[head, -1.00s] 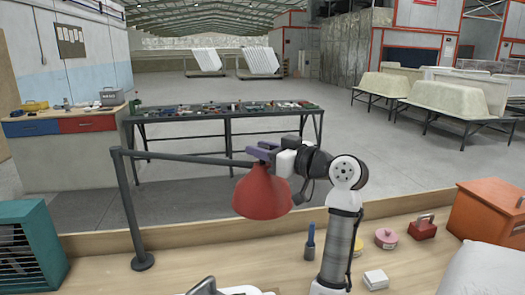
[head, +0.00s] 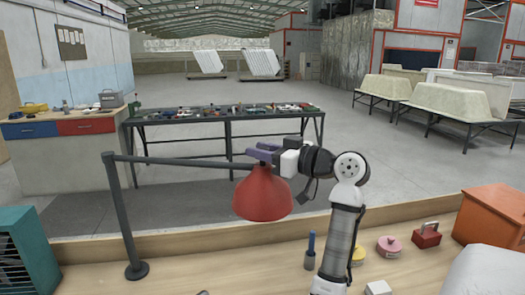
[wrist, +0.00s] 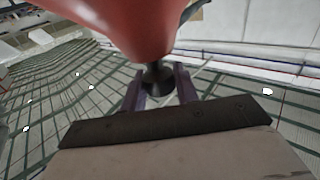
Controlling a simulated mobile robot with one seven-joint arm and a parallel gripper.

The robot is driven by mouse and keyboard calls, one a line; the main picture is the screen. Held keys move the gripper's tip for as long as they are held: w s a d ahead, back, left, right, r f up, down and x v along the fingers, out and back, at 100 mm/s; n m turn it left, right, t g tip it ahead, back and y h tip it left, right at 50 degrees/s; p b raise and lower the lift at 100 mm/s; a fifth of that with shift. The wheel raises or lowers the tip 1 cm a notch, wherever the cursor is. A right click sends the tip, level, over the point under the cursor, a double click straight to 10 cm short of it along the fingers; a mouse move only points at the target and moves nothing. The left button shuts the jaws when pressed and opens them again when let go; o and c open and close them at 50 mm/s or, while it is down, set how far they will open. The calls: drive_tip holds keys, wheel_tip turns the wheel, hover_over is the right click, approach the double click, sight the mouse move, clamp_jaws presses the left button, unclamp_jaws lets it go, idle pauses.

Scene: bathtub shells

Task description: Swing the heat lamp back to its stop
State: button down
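The heat lamp has a red cone shade (head: 263,195) hanging from a dark boom (head: 180,161). The boom runs left to an upright post (head: 122,215) on a round base on the bench. My gripper (head: 262,152) is at the top of the shade, at the boom's right end. In the wrist view the red shade (wrist: 135,22) fills the top. The purple fingers of my gripper (wrist: 159,80) stand on both sides of the dark knob (wrist: 157,76) below it and look closed on it. The lamp's stop cannot be made out.
The wooden bench (head: 200,277) lies in front. On it are a teal slatted box (head: 25,245) at left, a blue-handled tool (head: 310,253), a pink disc (head: 389,246), a red padlock-shaped block (head: 427,235) and an orange box (head: 490,215) at right. Space around the shade is open.

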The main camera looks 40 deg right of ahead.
drive_tip(key=c, duration=1.3)
unclamp_jaws()
drive_tip(key=shift+w+d+r, duration=0.1)
drive_tip(key=shift+d+r, duration=0.05)
drive_tip(key=shift+d, duration=0.1)
drive_tip(key=shift+c, duration=0.2)
drive_tip(key=shift+o, duration=1.2)
drive_tip(key=shift+w+d+f, duration=0.15)
drive_tip(key=shift+f, duration=0.05)
drive_tip(key=shift+r, duration=0.1)
drive_tip(key=shift+s+b, duration=0.35)
drive_tip(key=shift+s, duration=0.25)
drive_tip(key=b+v, duration=0.4)
drive_tip(key=v, duration=0.8)
drive_tip(key=shift+s, duration=0.4)
